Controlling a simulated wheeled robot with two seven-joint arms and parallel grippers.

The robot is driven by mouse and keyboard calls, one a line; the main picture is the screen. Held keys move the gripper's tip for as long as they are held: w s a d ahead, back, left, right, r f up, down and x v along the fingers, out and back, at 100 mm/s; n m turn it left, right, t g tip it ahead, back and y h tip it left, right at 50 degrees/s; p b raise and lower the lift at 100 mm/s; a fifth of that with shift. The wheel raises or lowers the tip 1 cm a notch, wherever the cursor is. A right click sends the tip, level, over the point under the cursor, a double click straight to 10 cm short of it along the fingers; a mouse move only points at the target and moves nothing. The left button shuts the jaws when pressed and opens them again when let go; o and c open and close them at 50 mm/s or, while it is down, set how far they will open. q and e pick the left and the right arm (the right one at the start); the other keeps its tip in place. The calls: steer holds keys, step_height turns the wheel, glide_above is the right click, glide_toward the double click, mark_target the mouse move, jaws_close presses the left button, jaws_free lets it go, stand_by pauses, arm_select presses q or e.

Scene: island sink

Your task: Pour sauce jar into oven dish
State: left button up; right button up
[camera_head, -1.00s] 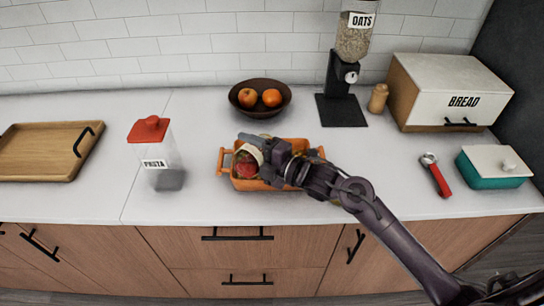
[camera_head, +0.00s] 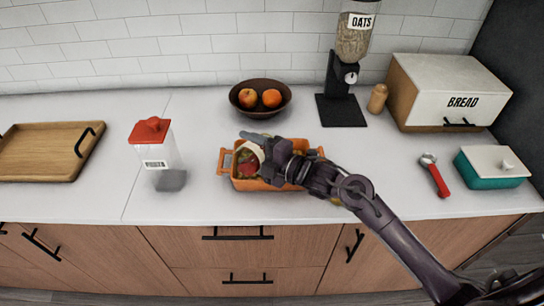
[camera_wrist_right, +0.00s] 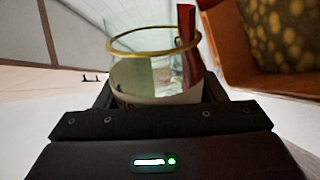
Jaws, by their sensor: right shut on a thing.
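The sauce jar (camera_head: 254,151) is glass with a pale label, tilted mouth-down over the left part of the orange oven dish (camera_head: 244,185). My right gripper (camera_head: 268,157) is shut on the jar and covers part of it and of the dish. Red sauce shows at the jar's mouth. In the right wrist view the jar (camera_wrist_right: 133,75) has a gold rim, and a red streak of sauce lies along its right side. The dish (camera_wrist_right: 232,50) is at the upper right there, with yellowish, speckled contents. My left gripper is out of view.
A fruit bowl (camera_head: 260,97) and an oats dispenser (camera_head: 341,95) stand behind. A wooden tray (camera_head: 45,178) lies far left. A bread box (camera_head: 447,90), red-handled tool (camera_head: 436,178) and teal container (camera_head: 493,172) are right.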

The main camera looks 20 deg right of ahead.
steer(key=shift+w+d+r+m+p, duration=0.1)
steer(key=shift+r+m+p, duration=0.2)
steer(key=shift+m+p, duration=0.2)
stand_by(0.6)
steer(key=shift+w+d+f+m, duration=0.2)
steer(key=shift+d+f+m, duration=0.1)
steer(key=shift+m, duration=0.3)
stand_by(0.6)
